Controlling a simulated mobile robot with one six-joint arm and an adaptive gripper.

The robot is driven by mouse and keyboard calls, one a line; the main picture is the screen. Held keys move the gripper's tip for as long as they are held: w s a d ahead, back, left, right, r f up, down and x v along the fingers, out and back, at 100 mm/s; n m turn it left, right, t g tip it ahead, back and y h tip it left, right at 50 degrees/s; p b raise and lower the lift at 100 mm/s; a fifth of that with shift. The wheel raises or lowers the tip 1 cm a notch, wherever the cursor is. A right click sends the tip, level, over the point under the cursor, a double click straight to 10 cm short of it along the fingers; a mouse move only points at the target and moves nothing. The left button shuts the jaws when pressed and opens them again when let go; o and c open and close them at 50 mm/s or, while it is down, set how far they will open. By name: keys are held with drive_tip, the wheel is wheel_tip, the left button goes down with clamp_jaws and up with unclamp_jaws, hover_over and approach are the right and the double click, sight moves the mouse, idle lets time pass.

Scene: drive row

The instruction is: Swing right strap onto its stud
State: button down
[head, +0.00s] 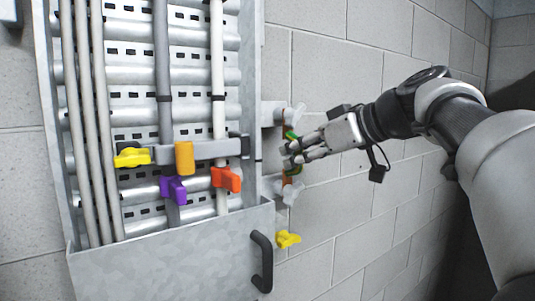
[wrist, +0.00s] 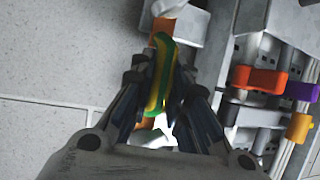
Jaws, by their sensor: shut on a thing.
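A strap, green and yellow in the wrist view (wrist: 160,75), runs between my gripper's fingers; I take it to be the right strap. Orange-brown ends of the strap show above and below the fingers in the wrist view. A pale wing knob (head: 295,114) is above my gripper and another pale knob (head: 291,193) is below it. The stud itself is hidden or too small to tell.
A grey metal cabinet (head: 253,100) with pipes and cables stands left of my gripper. It has a grey bar (head: 210,150) with an orange block (head: 184,158), plus yellow, purple and orange-red (head: 227,179) knobs. A yellow knob (head: 288,239) and dark handle (head: 262,262) are lower. The wall at right is bare.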

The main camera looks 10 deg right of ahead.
drive_tip(key=shift+a+f, duration=0.1)
idle(0.3)
drive_tip(key=c, duration=1.5)
unclamp_jaws()
drive_tip(key=shift+c, duration=0.2)
drive_tip(key=v, duration=1.2)
drive_tip(key=shift+w, duration=0.1)
